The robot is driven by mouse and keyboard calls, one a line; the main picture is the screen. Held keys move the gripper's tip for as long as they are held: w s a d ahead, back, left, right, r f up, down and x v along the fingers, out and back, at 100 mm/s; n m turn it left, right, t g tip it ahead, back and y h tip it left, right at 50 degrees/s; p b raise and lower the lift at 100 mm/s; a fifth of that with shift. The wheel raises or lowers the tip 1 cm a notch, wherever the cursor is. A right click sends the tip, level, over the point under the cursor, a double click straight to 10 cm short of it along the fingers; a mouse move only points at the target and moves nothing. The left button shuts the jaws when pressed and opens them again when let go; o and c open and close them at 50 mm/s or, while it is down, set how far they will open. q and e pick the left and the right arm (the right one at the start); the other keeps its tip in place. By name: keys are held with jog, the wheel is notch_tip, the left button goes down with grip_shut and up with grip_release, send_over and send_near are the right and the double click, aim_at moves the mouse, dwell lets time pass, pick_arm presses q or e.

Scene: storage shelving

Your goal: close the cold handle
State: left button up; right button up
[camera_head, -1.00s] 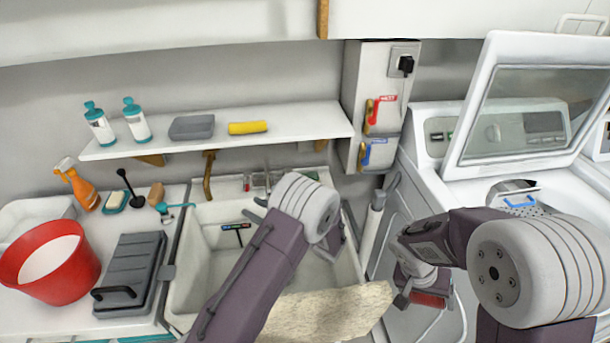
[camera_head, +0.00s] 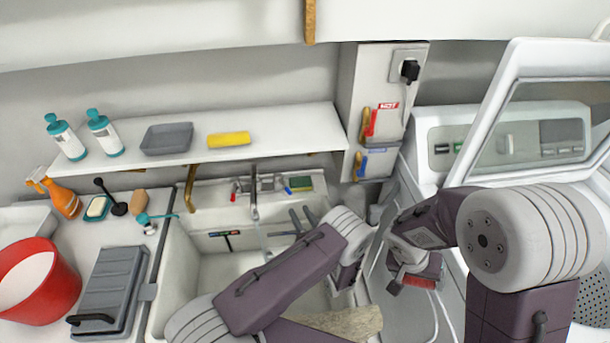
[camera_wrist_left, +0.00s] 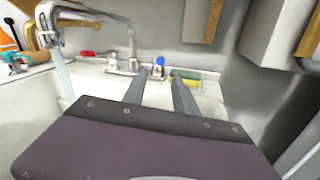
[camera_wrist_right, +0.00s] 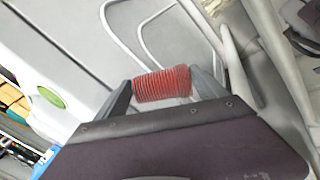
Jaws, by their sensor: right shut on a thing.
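The sink faucet (camera_head: 254,192) stands at the back of the white sink, with a red-marked handle (camera_head: 235,190) on its left and the blue-marked cold handle (camera_head: 288,189) on its right. In the left wrist view the cold handle (camera_wrist_left: 160,62) shows just beyond and between my fingertips, apart from them as far as I can tell. A water stream (camera_wrist_left: 64,82) falls from the spout. My left gripper (camera_head: 299,214) is open and empty over the sink, in front of the cold handle. My right gripper (camera_head: 412,281) is shut on a red ribbed brush (camera_wrist_right: 162,84), right of the sink.
A green and yellow sponge (camera_head: 302,184) lies right beside the cold handle. A shelf (camera_head: 290,130) hangs above the faucet. A wall box (camera_head: 375,90) juts out at right, near a white machine with a raised lid (camera_head: 545,85). A red bucket (camera_head: 40,285) stands left.

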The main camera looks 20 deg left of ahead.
aim_at(286, 187)
pick_arm(q)
jog(key=x, duration=1.2)
jog(key=shift+a+r, duration=0.1)
grip_shut()
dwell(1.0)
